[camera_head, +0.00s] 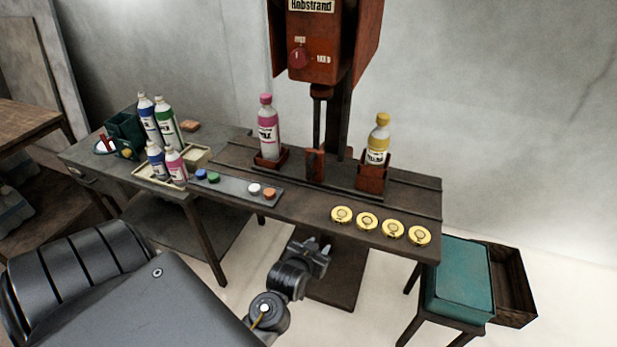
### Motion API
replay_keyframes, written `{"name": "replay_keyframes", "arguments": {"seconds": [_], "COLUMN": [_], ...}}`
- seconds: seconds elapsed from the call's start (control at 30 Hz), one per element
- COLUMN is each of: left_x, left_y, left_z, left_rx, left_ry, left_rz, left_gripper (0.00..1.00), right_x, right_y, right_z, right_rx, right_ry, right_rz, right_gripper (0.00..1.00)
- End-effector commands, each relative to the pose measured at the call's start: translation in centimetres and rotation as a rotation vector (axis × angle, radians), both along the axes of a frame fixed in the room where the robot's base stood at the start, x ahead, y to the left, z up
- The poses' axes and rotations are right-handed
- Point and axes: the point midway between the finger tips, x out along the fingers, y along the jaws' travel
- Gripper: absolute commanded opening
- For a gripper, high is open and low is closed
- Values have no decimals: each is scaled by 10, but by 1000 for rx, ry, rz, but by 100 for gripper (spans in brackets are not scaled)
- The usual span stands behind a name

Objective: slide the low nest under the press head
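The red press (322,50) stands at the back of the dark bench, its dark ram hanging down over the rail. A low red nest (271,160) sits on the rail left of the ram and holds a pink-capped bottle (268,128) upright. A taller red nest (372,181) sits right of the ram and holds a yellow-capped bottle (379,140). A small red upright block (315,164) stands between them below the ram. My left gripper (320,249) is in front of the bench's front edge, apart from both nests, open and empty. My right gripper is not in view.
Several yellow discs (367,221) line the bench's front right. A grey strip (233,187) with coloured caps lies at the front left. Several bottles and a cream tray (146,173) stand on the left table. A teal-topped stool (459,279) and wooden crate (512,285) are at right.

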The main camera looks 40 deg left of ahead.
Motion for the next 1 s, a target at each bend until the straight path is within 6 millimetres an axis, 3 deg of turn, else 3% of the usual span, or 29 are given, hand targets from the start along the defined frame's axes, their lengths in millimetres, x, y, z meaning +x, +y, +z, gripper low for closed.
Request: {"name": "replay_keyframes", "arguments": {"seconds": [0.07,0.2,0.4,0.67,1.0], "left_x": [1,27,32,38,88], "left_y": [9,46,79,85,114], "left_z": [34,90,138,141,142], "left_rx": [-2,48,106,118,118], "left_ry": [-69,-292,-472,-488,-486], "left_rz": [28,165,296,308,307], "left_gripper": [36,36,36,36,36], "right_x": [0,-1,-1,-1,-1], "right_y": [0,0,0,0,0], "right_z": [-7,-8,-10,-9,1], "right_rx": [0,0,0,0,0], "right_ry": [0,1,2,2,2], "right_rz": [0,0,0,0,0], "right_gripper": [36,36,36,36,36]}}
